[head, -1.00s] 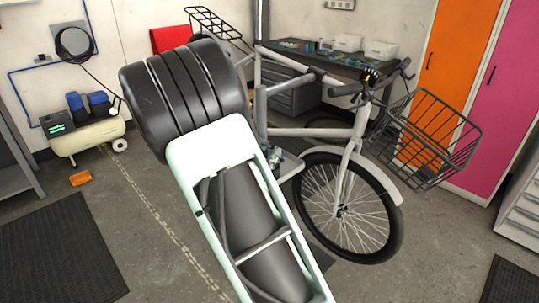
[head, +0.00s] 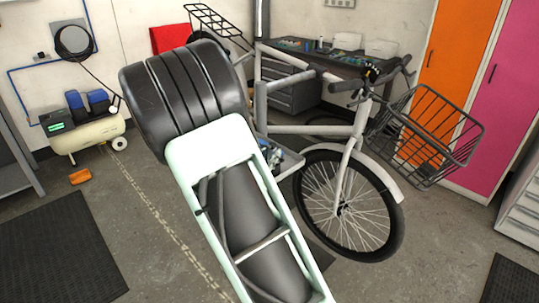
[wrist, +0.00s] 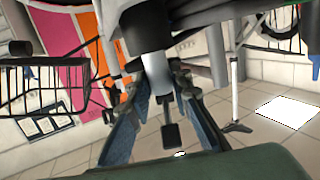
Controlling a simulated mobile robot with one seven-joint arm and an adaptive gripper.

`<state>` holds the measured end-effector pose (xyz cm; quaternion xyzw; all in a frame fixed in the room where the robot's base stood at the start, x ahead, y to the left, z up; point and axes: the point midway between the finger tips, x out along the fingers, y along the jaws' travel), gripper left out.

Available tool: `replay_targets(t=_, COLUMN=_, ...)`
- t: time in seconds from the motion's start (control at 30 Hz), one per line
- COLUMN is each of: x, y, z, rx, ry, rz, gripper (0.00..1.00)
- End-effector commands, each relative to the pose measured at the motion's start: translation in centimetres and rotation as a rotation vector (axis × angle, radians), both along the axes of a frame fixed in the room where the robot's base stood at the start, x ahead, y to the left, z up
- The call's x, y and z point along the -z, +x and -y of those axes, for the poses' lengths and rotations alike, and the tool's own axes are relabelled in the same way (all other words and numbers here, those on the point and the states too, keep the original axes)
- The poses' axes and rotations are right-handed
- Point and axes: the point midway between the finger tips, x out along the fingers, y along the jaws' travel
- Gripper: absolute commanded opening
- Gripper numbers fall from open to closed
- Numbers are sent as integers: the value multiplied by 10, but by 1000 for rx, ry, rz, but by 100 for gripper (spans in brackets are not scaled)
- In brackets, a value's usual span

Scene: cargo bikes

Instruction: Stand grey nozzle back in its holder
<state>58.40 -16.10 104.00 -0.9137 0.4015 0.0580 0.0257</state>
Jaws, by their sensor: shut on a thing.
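In the wrist view, my gripper (wrist: 162,88) has its two bluish fingers on either side of a grey cylinder with a narrower dark end, which looks like the grey nozzle (wrist: 157,66). The fingers are shut on it. Its far end runs up among dark and grey parts, and I cannot tell whether it touches them. In the head view my own arm hides most of the gripper and the nozzle. A small bluish piece (head: 268,151) shows at the arm's edge, too small to name. I cannot make out the holder in either view.
A workbench (head: 345,68) stands behind. An air compressor (head: 88,130) and a dark mat (head: 60,250) are at left.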

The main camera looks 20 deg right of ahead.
Motion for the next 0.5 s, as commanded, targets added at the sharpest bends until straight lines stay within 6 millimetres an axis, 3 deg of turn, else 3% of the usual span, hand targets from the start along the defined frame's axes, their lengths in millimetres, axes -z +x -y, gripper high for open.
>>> replay_targets(t=0.13, x=-1, y=0, z=0, rx=0, ry=0, rz=1, gripper=0)
replay_targets(t=0.17, x=-1, y=0, z=0, rx=0, ry=0, rz=1, gripper=20)
replay_targets(t=0.33, x=-1, y=0, z=0, rx=0, ry=-1, rz=1, gripper=39)
replay_targets(t=0.5, x=-1, y=0, z=0, rx=0, ry=-1, rz=1, gripper=40)
